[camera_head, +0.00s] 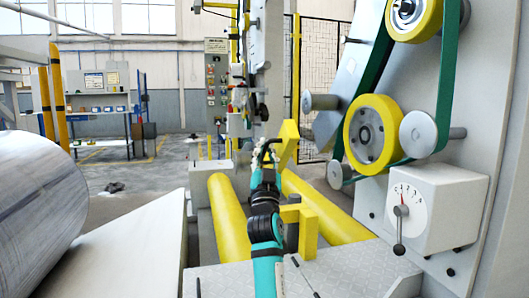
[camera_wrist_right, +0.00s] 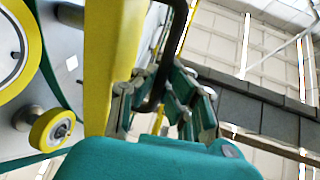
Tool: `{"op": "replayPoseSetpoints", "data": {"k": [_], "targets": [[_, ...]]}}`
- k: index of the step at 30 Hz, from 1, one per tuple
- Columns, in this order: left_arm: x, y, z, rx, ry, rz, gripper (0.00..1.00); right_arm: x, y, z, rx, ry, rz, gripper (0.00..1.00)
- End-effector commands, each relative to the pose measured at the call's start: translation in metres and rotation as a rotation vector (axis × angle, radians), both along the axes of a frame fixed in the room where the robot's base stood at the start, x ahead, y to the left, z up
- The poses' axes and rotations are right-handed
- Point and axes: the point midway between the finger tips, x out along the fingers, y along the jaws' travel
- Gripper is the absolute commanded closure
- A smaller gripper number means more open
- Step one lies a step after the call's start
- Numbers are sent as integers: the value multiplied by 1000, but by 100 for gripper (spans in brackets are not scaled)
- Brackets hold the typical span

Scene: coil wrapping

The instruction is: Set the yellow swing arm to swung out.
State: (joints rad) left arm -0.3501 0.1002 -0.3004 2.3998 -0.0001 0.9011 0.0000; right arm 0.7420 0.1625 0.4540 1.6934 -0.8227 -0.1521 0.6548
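The yellow swing arm (camera_head: 288,143) stands upright in the middle of the head view, with a black bent handle (camera_head: 267,143) beside it. My right gripper (camera_head: 264,160) is at this handle, at the end of my teal arm. In the right wrist view, the yellow swing arm (camera_wrist_right: 114,60) runs up close to the left of the fingers. The black handle (camera_wrist_right: 160,70) passes between the fingers of my right gripper (camera_wrist_right: 158,100), which look closed on it, though the contact is partly hidden. My left gripper is not in view.
Yellow rollers (camera_head: 229,215) lie on both sides of my right arm. A yellow bracket (camera_head: 308,228) stands close to its right. A machine panel with belt wheels (camera_head: 371,134) and a lever box (camera_head: 437,208) is at the right. A large coil (camera_head: 35,205) is at the left.

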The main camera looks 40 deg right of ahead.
Motion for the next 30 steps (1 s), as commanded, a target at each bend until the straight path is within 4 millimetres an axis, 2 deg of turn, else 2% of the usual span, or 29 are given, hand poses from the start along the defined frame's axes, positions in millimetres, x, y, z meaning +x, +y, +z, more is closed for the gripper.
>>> {"op": "replayPoseSetpoints", "data": {"k": [1, 5, 9, 10, 20, 30], "targets": [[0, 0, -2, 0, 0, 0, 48, 3, 1, -10, 7, 15, 0, 100], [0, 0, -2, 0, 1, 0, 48, 3, 1, -11, 8, 14, 0, 100], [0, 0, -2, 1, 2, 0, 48, 2, 0, -10, 7, 14, 0, 80], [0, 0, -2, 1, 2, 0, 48, 2, 0, -9, 7, 13, 0, 79], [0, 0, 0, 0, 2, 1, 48, -2, 3, -10, 5, 10, 0, 79], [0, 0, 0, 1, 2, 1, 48, -38, 37, -53, 9, 11, 1, 79]]}}
